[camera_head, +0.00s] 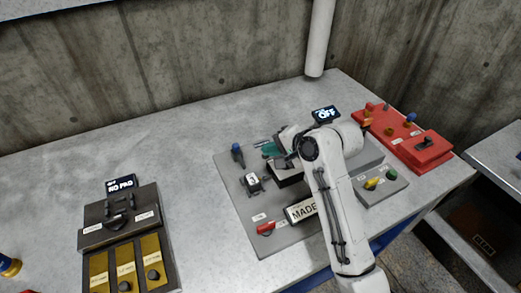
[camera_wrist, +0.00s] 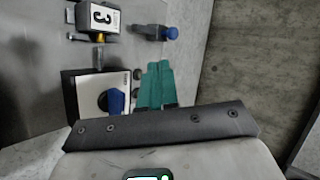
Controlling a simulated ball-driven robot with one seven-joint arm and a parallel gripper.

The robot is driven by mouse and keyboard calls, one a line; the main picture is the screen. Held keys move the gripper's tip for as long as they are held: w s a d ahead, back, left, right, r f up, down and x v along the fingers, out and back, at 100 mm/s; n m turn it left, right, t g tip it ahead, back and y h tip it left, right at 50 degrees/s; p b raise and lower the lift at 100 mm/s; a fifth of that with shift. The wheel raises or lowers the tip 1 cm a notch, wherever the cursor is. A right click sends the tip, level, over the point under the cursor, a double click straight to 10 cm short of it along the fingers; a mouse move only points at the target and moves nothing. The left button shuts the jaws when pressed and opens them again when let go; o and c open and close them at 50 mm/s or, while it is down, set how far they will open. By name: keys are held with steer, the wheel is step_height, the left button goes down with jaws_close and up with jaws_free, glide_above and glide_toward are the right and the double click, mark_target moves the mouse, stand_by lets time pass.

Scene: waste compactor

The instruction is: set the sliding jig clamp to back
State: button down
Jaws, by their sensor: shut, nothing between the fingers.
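My gripper (camera_head: 272,149) is over the back part of the grey fixture plate (camera_head: 250,224). Its teal fingers are together and empty in the wrist view (camera_wrist: 155,84). Left of the fingers in the wrist view is a pale block with a blue knob (camera_wrist: 116,101) in a black frame (camera_wrist: 69,97). A gap seems to separate the knob from the fingers; contact is hard to judge. In the head view my arm partly hides this block. No label marks the sliding jig clamp, so I cannot tell for certain which part it is.
A block marked 3 (camera_head: 252,183) and a blue-tipped lever (camera_head: 237,152) stand on the plate's left side. A red handle (camera_head: 266,229) is at its front. The red panel (camera_head: 427,149) is right, the NO PAD unit (camera_head: 120,211) left. A wall stands behind.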

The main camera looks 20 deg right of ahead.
steer(key=shift+v, duration=1.7)
